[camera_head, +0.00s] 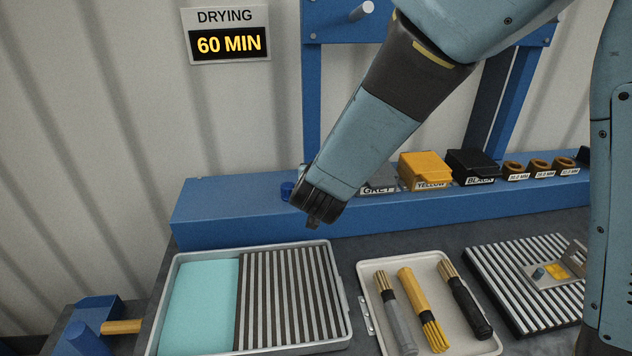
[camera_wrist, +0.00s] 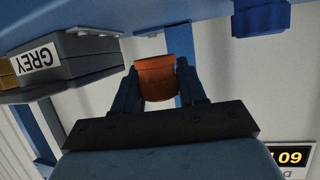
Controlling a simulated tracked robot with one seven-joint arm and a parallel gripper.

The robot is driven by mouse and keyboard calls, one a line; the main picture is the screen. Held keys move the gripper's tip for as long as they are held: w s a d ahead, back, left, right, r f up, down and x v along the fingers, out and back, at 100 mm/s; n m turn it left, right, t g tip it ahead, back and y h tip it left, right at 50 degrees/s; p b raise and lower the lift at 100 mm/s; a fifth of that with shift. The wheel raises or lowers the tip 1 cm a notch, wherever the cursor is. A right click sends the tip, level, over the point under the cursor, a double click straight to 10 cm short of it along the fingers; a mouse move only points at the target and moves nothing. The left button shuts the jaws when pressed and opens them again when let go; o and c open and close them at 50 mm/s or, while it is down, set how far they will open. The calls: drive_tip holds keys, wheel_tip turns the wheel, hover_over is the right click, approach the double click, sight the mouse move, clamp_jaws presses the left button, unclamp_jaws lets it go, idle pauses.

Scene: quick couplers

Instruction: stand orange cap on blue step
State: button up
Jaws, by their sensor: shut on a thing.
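The orange cap (camera_wrist: 155,78) is a short cylinder with a wider rim, seen in the wrist view between the two fingers of my gripper (camera_wrist: 157,88). My gripper is shut on it. In the head view, my gripper (camera_head: 314,220) points down at the blue step (camera_head: 240,216), near its left part, and hides the cap. The blue step is a long raised ledge along the back of the bench; it also fills the top of the wrist view (camera_wrist: 180,16). I cannot tell whether the cap touches the step.
A small blue knob (camera_head: 287,191) stands on the step just left of my gripper. The grey box (camera_head: 380,181), yellow box (camera_head: 425,170) and black box (camera_head: 472,165) stand to the right. Trays lie in front. The step's left end is clear.

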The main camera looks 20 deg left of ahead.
drive_tip(key=shift+w+a+f, duration=0.15)
drive_tip(key=shift+f, duration=0.1)
wheel_tip(320, 180, down, 3)
drive_tip(key=shift+w+a+f, duration=0.1)
drive_tip(key=shift+f, duration=0.1)
drive_tip(key=o, duration=1)
drive_tip(key=shift+r, duration=0.1)
drive_tip(key=v, duration=1.2)
